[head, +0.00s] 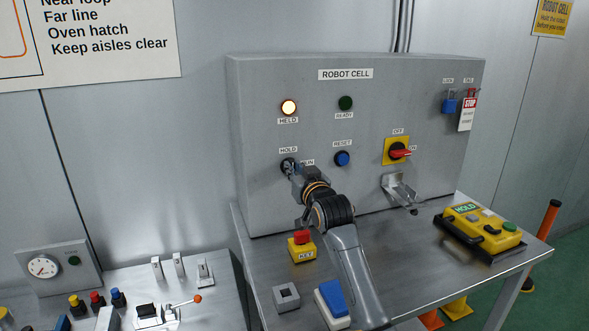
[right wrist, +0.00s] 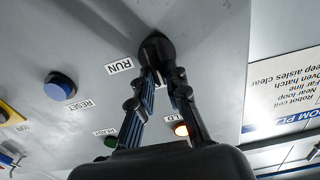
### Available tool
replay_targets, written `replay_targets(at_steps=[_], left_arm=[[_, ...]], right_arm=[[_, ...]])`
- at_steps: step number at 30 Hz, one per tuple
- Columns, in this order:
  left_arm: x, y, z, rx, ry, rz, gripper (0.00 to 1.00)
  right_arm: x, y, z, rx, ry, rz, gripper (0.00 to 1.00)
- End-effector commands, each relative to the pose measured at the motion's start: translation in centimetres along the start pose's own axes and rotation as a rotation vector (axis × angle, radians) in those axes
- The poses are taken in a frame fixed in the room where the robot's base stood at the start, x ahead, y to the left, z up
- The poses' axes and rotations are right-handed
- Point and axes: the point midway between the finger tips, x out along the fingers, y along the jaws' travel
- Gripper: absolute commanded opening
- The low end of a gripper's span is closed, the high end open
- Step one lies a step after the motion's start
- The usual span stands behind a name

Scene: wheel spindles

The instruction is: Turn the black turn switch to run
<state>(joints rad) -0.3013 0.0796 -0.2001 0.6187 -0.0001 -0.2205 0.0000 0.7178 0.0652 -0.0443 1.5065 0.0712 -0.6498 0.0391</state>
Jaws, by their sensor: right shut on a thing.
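The black turn switch (head: 287,163) is on the grey ROBOT CELL panel (head: 400,95), with the HOLD label (head: 288,150) above it and the RUN label (head: 308,162) to its right. My right gripper (head: 292,170) reaches the panel from the front and is shut on the switch's knob. In the right wrist view, the fingertips (right wrist: 166,76) close on the black switch (right wrist: 156,46), with the RUN label (right wrist: 119,66) beside it. The fingers partly hide the knob, so I cannot tell where it points. My left gripper is not in view.
The HELD lamp (head: 288,106) glows; the green READY lamp (head: 345,103) looks dark. A blue RESET button (head: 342,158) and a red-yellow OFF/ON switch (head: 398,151) are to the right. A KEY box (head: 301,250) and yellow HOLD pendant (head: 483,231) stand on the table below.

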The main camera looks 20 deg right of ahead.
Motion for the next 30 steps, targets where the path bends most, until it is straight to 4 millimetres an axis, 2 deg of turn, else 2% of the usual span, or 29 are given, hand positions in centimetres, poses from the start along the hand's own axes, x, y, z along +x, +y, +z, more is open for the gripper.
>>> replay_targets(at_steps=[11,30], left_arm=[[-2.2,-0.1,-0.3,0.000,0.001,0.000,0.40],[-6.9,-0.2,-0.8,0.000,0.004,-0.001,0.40]], right_arm=[[0.0,0.2,-0.3,0.213,-0.002,-0.001,0.00],[0.0,0.9,0.1,0.818,-0.001,0.001,0.00]])
